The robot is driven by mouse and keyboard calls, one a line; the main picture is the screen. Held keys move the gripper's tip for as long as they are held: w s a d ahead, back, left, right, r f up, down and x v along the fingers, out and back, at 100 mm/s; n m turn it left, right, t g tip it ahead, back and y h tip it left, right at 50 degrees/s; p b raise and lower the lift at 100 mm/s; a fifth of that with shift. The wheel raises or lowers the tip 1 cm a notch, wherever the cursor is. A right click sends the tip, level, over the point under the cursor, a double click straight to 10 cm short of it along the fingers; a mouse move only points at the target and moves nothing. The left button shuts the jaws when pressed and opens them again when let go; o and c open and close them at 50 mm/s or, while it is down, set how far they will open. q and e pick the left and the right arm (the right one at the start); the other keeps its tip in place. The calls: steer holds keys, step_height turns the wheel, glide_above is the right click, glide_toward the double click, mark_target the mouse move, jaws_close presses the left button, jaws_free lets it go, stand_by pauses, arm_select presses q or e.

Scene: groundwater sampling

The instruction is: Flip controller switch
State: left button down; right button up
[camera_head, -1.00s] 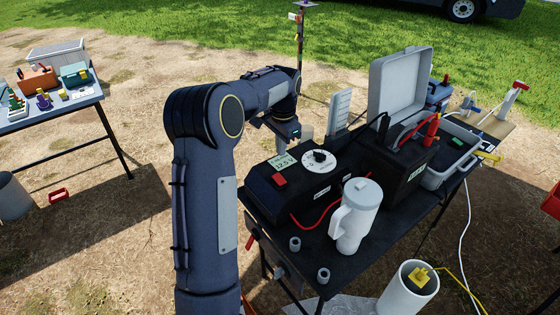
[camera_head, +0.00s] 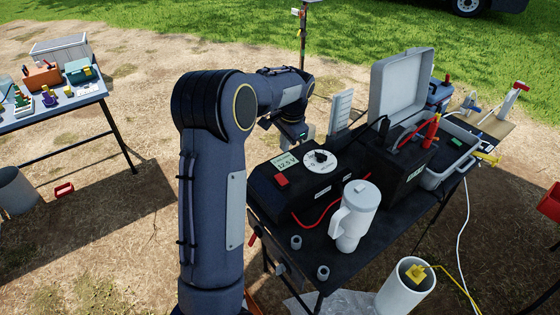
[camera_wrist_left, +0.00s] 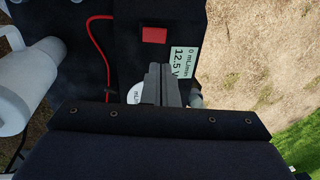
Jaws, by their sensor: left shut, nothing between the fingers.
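The controller (camera_head: 290,190) is a black box on the dark work table, with a red switch (camera_head: 281,181), a white round dial (camera_head: 320,160) with a black knob, and a display (camera_head: 286,163) reading 12.5 V. In the left wrist view the red switch (camera_wrist_left: 154,35) lies beyond the fingertips, and the display (camera_wrist_left: 184,60) reads 0 mL/min and 12.5 V. My left gripper (camera_wrist_left: 160,68) is shut and empty there, over the dial end of the box, apart from the switch and partly covering the dial (camera_wrist_left: 135,94). My right gripper is not in view.
A white jug (camera_head: 357,215) stands in front of the controller, with small grey cylinders (camera_head: 296,242) nearby. A black battery (camera_head: 405,172) and an open grey case (camera_head: 400,88) stand to the right. A red cable (camera_head: 318,222) runs along the controller's front.

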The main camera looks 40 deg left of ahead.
mark_target(278, 178)
arm_select(q)
steer(key=shift+f, duration=0.15)
steer(key=shift+f, duration=0.1)
steer(key=a+f+p, duration=0.1)
steer(key=f, duration=0.3)
steer(key=f+p, duration=0.1)
steer(key=f, duration=0.4)
steer(key=a+f, duration=0.1)
steer(key=f, duration=0.3)
steer(key=shift+w+a+f+p, duration=0.2)
steer(key=shift+w+a+p, duration=0.15)
steer(key=shift+w+p, duration=0.05)
steer(key=shift+f, duration=0.1)
steer(key=shift+a+f+b, duration=0.2)
steer(key=shift+f+b, duration=0.25)
steer(key=shift+b, duration=0.4)
steer(key=shift+d+r, duration=0.1)
steer(key=shift+r, duration=0.15)
steer(key=shift+f, duration=0.1)
steer(key=shift+s+d, duration=0.1)
steer(key=shift+d, duration=0.05)
